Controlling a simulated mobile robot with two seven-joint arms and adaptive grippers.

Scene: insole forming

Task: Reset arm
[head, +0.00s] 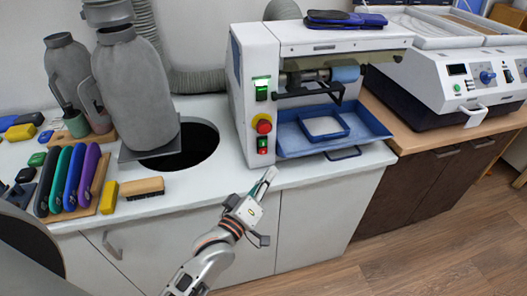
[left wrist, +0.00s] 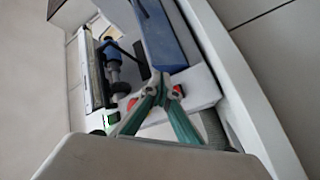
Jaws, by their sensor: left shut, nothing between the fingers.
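My left gripper (head: 270,173) reaches up from the bottom of the head view, with its fingers in front of the white counter edge below the white machine. Its fingers are shut and hold nothing. In the left wrist view the two greenish fingers (left wrist: 164,84) come together at the tips, with the machine's blue tray (left wrist: 163,35) and red knobs behind them. My right gripper is not in view.
The white machine (head: 250,80) with a blue tray (head: 290,138) stands on the counter (head: 215,185). A round hole (head: 190,150), grey bottle (head: 135,90) and several coloured insoles (head: 75,175) are at left. A second machine (head: 440,75) is at right. Floor (head: 440,250) is clear.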

